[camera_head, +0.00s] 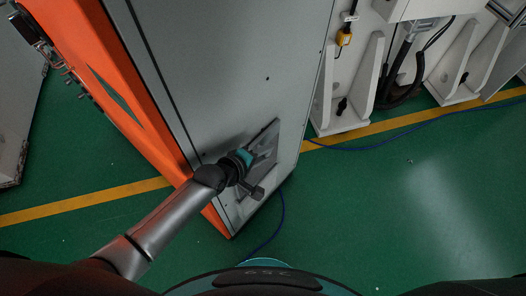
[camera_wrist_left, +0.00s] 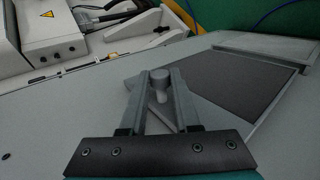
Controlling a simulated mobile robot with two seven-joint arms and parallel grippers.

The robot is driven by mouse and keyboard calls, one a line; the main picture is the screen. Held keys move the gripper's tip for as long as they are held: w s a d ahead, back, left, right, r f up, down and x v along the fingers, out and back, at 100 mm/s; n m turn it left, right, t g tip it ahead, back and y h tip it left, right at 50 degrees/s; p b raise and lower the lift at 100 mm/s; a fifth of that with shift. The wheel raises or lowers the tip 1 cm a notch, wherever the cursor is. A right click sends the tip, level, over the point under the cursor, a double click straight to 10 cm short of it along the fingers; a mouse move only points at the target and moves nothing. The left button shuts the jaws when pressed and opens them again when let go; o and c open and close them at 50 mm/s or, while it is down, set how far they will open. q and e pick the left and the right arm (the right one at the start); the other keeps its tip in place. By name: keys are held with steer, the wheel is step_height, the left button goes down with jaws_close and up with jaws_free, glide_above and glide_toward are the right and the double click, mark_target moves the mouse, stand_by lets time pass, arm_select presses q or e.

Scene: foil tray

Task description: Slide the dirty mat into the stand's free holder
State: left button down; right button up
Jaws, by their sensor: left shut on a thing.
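My left gripper (camera_head: 244,164) is at the lower part of a tall grey cabinet's face. In the left wrist view its two fingers (camera_wrist_left: 160,85) are shut on a small grey round knob (camera_wrist_left: 158,77). Beside it, a dark square panel (camera_wrist_left: 238,80) sits in a pale frame on the cabinet face; I cannot tell if it is the dirty mat. In the head view the dark panel (camera_head: 265,142) is partly hidden behind my gripper. No stand or free holder can be made out. My right gripper is not in view.
The grey cabinet (camera_head: 225,70) has an orange side (camera_head: 110,75). White machine parts (camera_head: 350,95) stand at the upper right. A blue cable (camera_head: 280,215) lies by the cabinet's foot. The green floor (camera_head: 400,210) at the right is mostly clear, with a yellow line (camera_head: 420,117).

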arm_select(q)
steer(key=s+d+p, duration=0.4)
steer(key=s+d, duration=0.2)
steer(key=d, duration=0.1)
steer(key=shift+d, duration=0.3)
stand_by(0.4)
